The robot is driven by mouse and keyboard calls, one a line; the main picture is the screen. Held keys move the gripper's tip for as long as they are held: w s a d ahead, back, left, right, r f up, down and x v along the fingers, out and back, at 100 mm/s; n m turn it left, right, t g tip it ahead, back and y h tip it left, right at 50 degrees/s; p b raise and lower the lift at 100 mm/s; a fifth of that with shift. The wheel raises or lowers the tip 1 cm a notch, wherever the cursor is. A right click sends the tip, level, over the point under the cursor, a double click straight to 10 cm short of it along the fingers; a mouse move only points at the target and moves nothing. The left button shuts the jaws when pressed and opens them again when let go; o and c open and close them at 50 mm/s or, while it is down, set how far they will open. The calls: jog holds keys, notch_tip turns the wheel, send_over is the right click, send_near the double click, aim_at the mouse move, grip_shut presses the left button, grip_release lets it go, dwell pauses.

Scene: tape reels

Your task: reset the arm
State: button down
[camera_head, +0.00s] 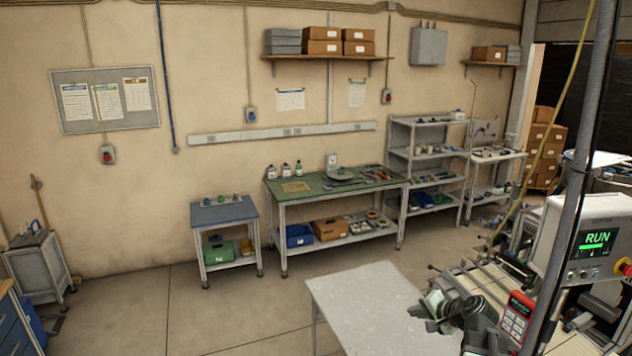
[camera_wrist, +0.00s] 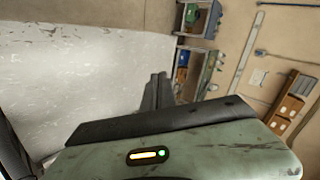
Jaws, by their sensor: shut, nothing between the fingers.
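My gripper (camera_head: 413,312) shows in the head view at the lower right, a grey-green body with dark fingers, over the right edge of a pale table (camera_head: 355,295). My dark arm joints lie just right of it. In the wrist view the two dark fingers of my gripper (camera_wrist: 158,88) stand close together with nothing held between them. Below them is the green-grey gripper housing with a small yellow and green light. The wrist picture is turned on its side. The pale table surface (camera_wrist: 80,70) fills its left part. No tape reel can be made out clearly.
A machine with a RUN screen (camera_head: 597,238) and a post (camera_head: 577,180) stand close on the right. A green-topped workbench (camera_head: 310,186), a small blue-topped table (camera_head: 225,213) and grey shelves (camera_head: 400,152) stand along the back wall. The floor (camera_head: 220,310) at front left is clear.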

jog(key=s+a+f+n+g+h, duration=0.2)
jog(key=s+a+f+n+g, duration=0.25)
jog(key=a, duration=0.45)
jog(key=s+a+f+n+g+h, duration=0.1)
jog(key=s+a+f+n+g, duration=0.4)
jog(key=a, duration=0.3)
jog(key=s+f+b, duration=0.2)
jog(key=f+b, duration=0.8)
jog(key=s+f+b, duration=0.2)
jog(key=f+b, duration=0.8)
jog(key=b, duration=0.1)
jog(key=shift+s+a+f+n+h, duration=0.3)
jog(key=shift+s+f+n+h, duration=0.05)
jog(key=shift+s+h, duration=0.05)
